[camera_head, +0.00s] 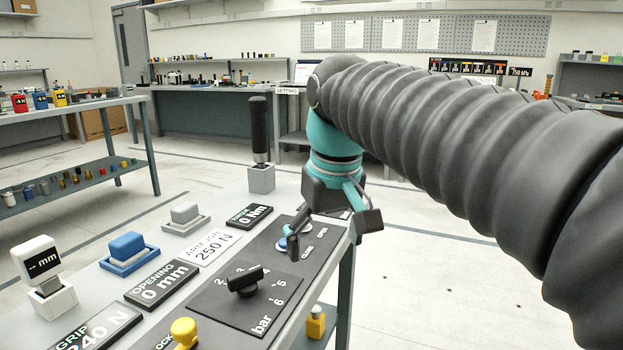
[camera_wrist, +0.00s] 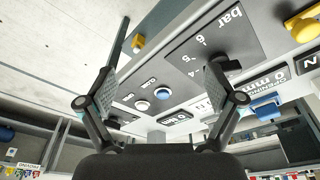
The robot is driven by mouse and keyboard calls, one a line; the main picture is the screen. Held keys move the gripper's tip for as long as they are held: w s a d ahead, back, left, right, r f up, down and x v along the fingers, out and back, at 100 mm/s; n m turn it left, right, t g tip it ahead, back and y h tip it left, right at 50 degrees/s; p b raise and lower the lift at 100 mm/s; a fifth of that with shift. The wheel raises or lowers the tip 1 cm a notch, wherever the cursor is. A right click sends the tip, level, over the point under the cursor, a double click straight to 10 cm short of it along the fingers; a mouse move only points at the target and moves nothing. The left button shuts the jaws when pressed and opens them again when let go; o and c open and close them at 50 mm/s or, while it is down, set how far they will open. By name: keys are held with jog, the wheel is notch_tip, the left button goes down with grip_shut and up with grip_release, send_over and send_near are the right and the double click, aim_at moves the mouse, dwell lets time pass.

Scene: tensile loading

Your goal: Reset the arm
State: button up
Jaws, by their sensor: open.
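My gripper (camera_head: 333,236) is teal and dark grey and hangs over the right edge of the control bench. Its two fingers are spread and nothing is between them. In the wrist view the open gripper (camera_wrist: 158,88) frames a dark panel with a blue button (camera_wrist: 162,93) and a white button (camera_wrist: 141,105). In the head view the blue button (camera_head: 282,244) is partly hidden by a finger. The panel reads CLOSE and OPEN. The fingers appear apart from the buttons, but the exact gap cannot be told.
A black knob (camera_head: 245,280) on a bar dial, a yellow knob (camera_head: 184,332), a blue block (camera_head: 127,247) and a black upright handle (camera_head: 259,130) share the bench. Displays read 0 mm and 0 Nm. Open floor (camera_head: 440,290) lies to the right; a side table (camera_head: 75,115) stands left.

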jog(key=s+d+f+m+t, duration=0.1)
jog(key=s+d+f+m, duration=0.1)
jog(key=s+d+f, duration=0.4)
jog(key=s+d+f+m+t, duration=0.2)
jog(key=s+d+f, duration=0.4)
jog(key=f, duration=0.5)
jog(key=shift+s+d+f+m+t+h, duration=0.2)
jog(key=shift+s+d+m+t+h, duration=0.15)
jog(key=shift+d, duration=0.8)
jog(key=shift+w, duration=0.1)
grip_shut()
dwell(1.1)
